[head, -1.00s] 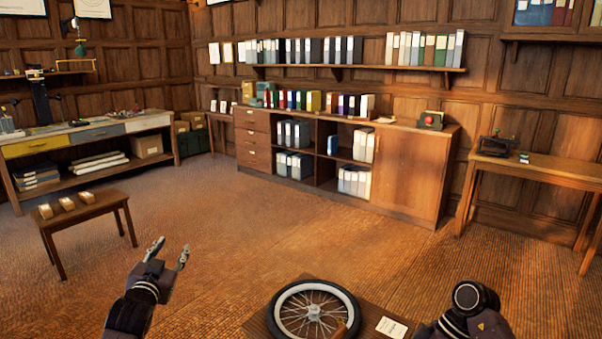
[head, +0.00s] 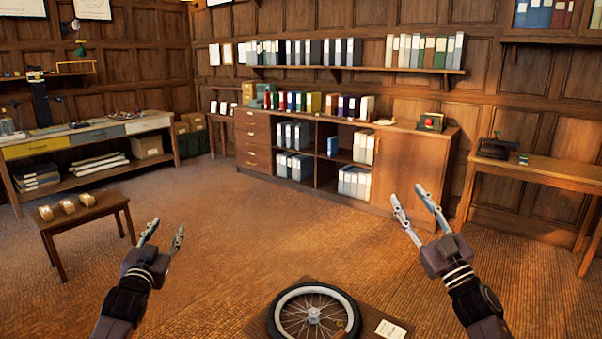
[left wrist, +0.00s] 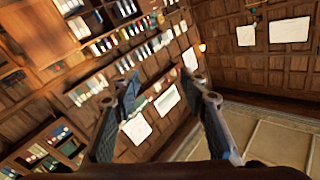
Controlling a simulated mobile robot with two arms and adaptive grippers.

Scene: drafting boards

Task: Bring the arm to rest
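My left gripper (head: 163,238) is raised over the floor at the lower left of the head view. Its two fingers are apart with nothing between them. The left wrist view shows the same open fingers (left wrist: 165,95) with the wall and shelves far beyond them. My right gripper (head: 416,205) is raised at the lower right of the head view, fingers apart and empty. Both grippers are clear of any furniture.
A spoked wheel with a black tyre (head: 283,310) lies on a wooden top (head: 366,320) with a white card (head: 390,329), low between my arms. A small table (head: 100,206) stands left. A long cabinet (head: 405,180) lines the back. The floor (head: 240,235) between is open.

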